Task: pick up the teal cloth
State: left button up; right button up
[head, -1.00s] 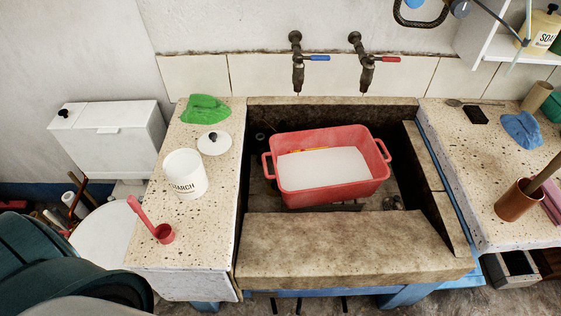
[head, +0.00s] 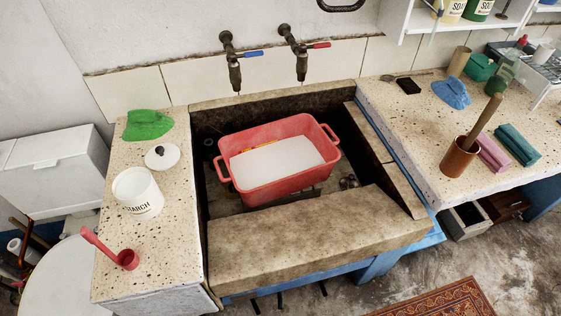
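A folded teal cloth (head: 517,145) lies on the right stone counter, beside a folded pink cloth (head: 492,154). It lies flat near the counter's front edge, with its top fully in sight. Neither of my grippers shows in the head view.
A copper pot (head: 459,160) with a wooden handle stands left of the pink cloth. A blue cloth (head: 451,92) and a green-teal item (head: 480,68) lie farther back. A red basin (head: 281,158) sits in the trough. A patterned rug (head: 440,302) lies on the floor.

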aim_at(507, 134)
jog(key=z, duration=1.55)
jog(key=i+l+z, duration=0.3)
jog(key=i+l, duration=0.65)
